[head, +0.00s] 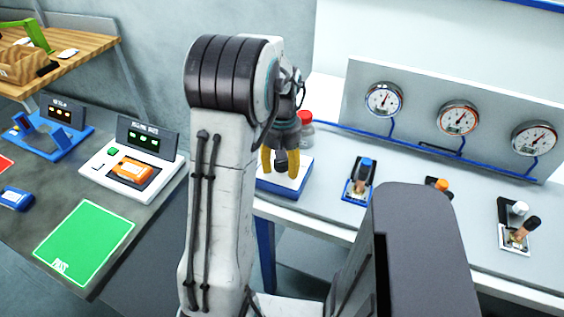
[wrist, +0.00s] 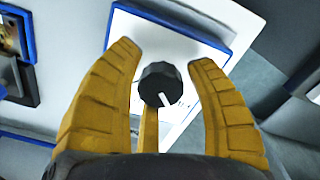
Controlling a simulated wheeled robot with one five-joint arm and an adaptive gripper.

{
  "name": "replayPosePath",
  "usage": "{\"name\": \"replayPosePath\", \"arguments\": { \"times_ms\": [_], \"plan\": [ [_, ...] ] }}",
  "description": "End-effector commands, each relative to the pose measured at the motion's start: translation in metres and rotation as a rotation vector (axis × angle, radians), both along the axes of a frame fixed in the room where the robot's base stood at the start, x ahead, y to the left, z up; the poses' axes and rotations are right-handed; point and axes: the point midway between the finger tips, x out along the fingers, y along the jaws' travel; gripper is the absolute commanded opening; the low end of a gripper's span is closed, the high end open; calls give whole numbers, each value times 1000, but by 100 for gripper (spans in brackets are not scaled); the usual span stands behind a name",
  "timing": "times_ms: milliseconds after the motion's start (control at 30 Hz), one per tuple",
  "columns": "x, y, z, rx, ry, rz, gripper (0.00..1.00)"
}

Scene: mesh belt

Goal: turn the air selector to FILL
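The air selector is a dark faceted knob (wrist: 160,84) with a white pointer line, on a white panel (wrist: 125,30) with a blue edge. The pointer aims down and slightly right in the wrist view, towards a small dark marking too small to read. My gripper (wrist: 165,62) is open, its yellow fingers spread on both sides of the knob with visible gaps. A further yellow finger shows below the knob. In the head view my gripper (head: 280,165) hangs fingers-down over the blue-edged panel (head: 297,184); I cannot make out the knob clearly there.
A red-topped item (head: 305,118) stands just behind my gripper. To the right are a blue-capped valve (head: 366,165), other valves (head: 515,228) and a gauge board (head: 458,118). A left bench holds a white device (head: 110,178) and a green mat (head: 85,240).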

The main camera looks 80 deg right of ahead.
Motion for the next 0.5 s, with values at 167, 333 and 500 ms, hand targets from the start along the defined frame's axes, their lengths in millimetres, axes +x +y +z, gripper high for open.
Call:
{"name": "replayPosePath", "arguments": {
  "times_ms": [167,333,500],
  "plan": [
    [0,-2,1,-7,0,-1,65],
    [0,-2,2,-9,1,-1,65],
    [0,-3,7,-11,1,-1,65]
  ]
}}
